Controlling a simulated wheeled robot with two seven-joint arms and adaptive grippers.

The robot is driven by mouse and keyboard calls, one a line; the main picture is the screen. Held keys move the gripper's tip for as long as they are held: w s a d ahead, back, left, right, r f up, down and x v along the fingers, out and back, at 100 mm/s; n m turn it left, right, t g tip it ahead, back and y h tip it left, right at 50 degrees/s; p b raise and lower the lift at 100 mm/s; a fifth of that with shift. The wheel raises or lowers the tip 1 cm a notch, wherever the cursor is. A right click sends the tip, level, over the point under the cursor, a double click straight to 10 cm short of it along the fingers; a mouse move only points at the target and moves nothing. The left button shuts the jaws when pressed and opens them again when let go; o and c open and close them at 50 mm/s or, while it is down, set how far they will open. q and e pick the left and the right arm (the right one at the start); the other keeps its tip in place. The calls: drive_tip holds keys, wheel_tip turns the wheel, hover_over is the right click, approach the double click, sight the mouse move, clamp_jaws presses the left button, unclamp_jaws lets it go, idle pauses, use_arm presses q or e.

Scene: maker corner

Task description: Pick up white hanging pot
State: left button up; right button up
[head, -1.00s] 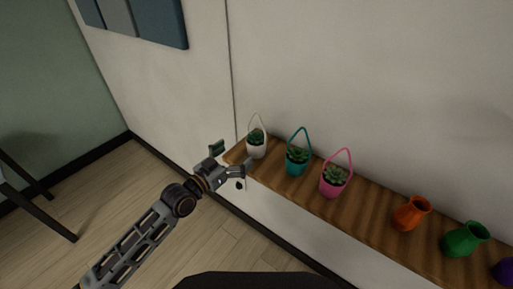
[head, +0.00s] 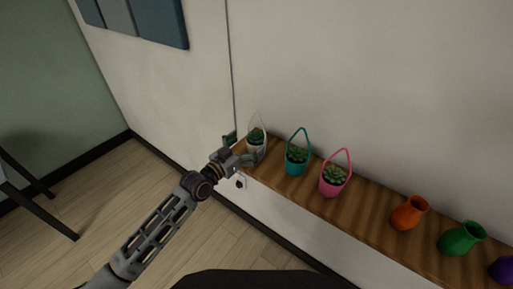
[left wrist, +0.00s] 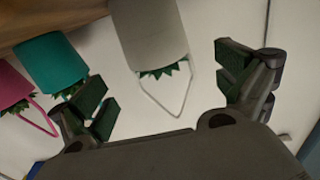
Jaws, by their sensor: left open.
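The white hanging pot (head: 262,145) with a green succulent and a thin white handle stands at the left end of the wooden shelf. My left gripper (head: 246,148) is at the shelf's left end, open and empty, with one finger in front of the pot's lower part, hiding some of it. In the left wrist view the white pot (left wrist: 150,30) appears upside down, ahead of the gap between the two open fingers. Whether a finger touches it I cannot tell. My right gripper is not in view.
The shelf (head: 375,210) also holds a teal hanging pot (head: 296,166) close beside the white one, a pink hanging pot (head: 333,188), then orange (head: 405,216), green (head: 460,240) and purple jugs. The wall is close behind. Floor space left of the shelf is free.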

sight(257, 135)
use_arm(q)
drive_tip(key=shift+w+d, duration=0.1)
drive_tip(key=shift+r+p+x, duration=0.1)
drive_tip(key=shift+p+x, duration=0.2)
drive_tip(key=shift+x, duration=0.4)
drive_tip(key=shift+r+p+x, duration=0.15)
drive_tip(key=shift+p+x, duration=0.1)
drive_tip(key=shift+x, duration=1.5)
drive_tip(key=shift+f, duration=0.1)
drive_tip(key=c, duration=1.7)
